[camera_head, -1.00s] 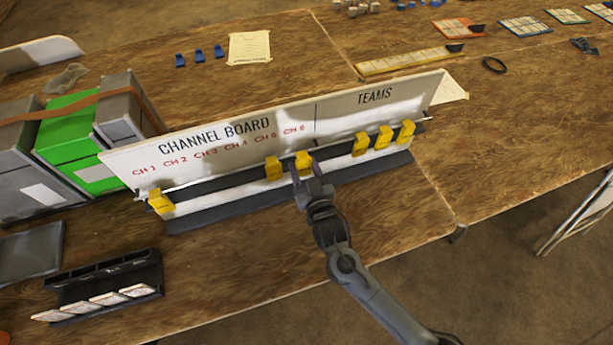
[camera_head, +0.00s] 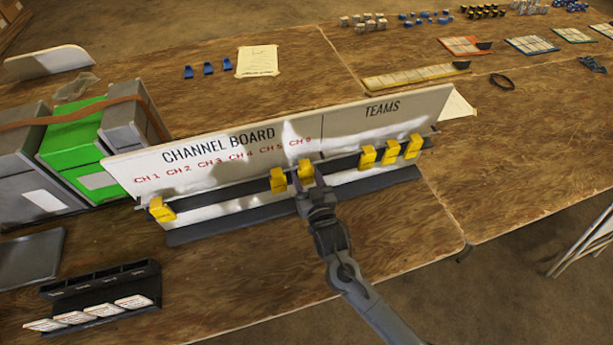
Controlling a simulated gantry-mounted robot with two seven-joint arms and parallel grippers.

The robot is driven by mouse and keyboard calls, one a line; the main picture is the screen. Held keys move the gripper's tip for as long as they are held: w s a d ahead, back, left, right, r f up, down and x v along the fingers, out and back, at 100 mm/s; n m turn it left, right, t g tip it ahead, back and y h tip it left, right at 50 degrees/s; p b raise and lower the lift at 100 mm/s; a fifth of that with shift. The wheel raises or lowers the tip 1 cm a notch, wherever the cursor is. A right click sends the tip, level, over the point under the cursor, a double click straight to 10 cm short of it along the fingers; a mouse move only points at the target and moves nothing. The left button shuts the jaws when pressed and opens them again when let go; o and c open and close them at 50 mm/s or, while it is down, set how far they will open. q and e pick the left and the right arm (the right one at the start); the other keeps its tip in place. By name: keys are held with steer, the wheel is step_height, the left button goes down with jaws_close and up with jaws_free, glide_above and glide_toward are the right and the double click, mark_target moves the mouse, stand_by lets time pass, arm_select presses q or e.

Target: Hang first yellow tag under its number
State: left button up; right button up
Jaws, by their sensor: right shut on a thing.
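The channel board (camera_head: 170,186) is a long white board with red CH labels at left and a TEAMS section at right. Several yellow tags hang along its dark rail. One tag (camera_head: 161,209) is at the far left under CH 1. Another tag (camera_head: 278,180) hangs below CH 5. My right gripper (camera_head: 311,184) is at the rail and shut on the yellow tag (camera_head: 306,171) below CH 6; its fingers partly hide the tag's lower part. More tags, such as one (camera_head: 367,157), hang under TEAMS. My left gripper is not in view.
Grey and green boxes (camera_head: 75,150) stand left of the board. A black rack (camera_head: 100,287) with white cards is at the front left. Blue clips (camera_head: 208,68) and a paper sheet (camera_head: 257,61) lie behind. Bare wood is free right of the board.

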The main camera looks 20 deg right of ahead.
steer(key=o, duration=1)
steer(key=shift+o, duration=0.2)
steer(key=s+d+f+n+g+y+p, duration=0.1)
steer(key=s+d+f+g, duration=0.15)
steer(key=s+g, duration=0.9)
steer(key=s+d+f+n+g, duration=0.2)
steer(key=s+f+g, duration=0.15)
steer(key=s, duration=1.75)
step_height(320, 180, up, 32)
steer(key=p, duration=3.3)
steer(key=shift+s+a+r+t, duration=0.2)
steer(key=shift+s+r+t, duration=0.05)
steer(key=shift+t, duration=0.05)
